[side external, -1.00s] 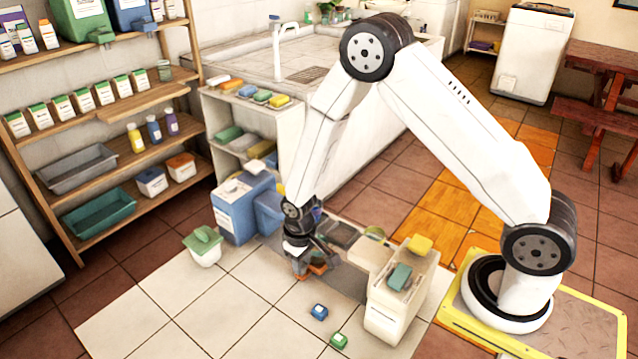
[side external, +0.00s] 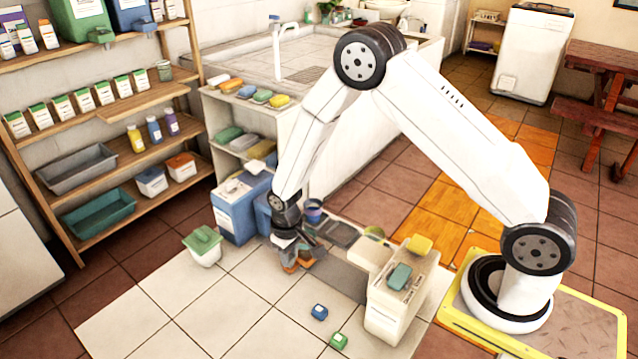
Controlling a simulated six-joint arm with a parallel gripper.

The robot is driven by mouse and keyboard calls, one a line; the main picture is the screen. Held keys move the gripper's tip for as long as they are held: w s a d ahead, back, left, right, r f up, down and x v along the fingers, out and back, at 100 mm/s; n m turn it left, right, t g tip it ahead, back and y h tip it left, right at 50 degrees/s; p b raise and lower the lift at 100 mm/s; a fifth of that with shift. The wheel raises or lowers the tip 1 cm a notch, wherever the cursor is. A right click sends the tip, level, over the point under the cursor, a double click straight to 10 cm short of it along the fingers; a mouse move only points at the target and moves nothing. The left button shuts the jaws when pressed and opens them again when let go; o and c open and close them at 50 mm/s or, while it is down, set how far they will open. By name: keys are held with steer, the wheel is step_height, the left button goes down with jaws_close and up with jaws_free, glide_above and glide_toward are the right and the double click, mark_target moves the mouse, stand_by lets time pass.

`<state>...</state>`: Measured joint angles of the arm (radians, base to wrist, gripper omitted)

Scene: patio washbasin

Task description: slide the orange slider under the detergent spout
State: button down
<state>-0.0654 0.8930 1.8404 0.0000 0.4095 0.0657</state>
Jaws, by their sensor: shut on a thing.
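The orange slider (side external: 292,269) shows low between the jaws of my gripper (side external: 298,263), near floor level. My gripper is shut on it and hides part of it. A large blue and white detergent container (side external: 236,218) stands left of my gripper, with a smaller blue container (side external: 264,218) beside it, partly behind my wrist. I cannot make out the spout, so I cannot tell how the slider lines up with it.
A long low grey unit (side external: 340,276) runs right from my gripper to a cream stand (side external: 392,310). A green-lidded white tub (side external: 203,247) stands at left.

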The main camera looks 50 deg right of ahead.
steer(key=shift+w, duration=0.15)
steer(key=c, duration=0.7)
jaws_free()
steer(key=shift+r, duration=0.1)
steer(key=shift+r, duration=3.85)
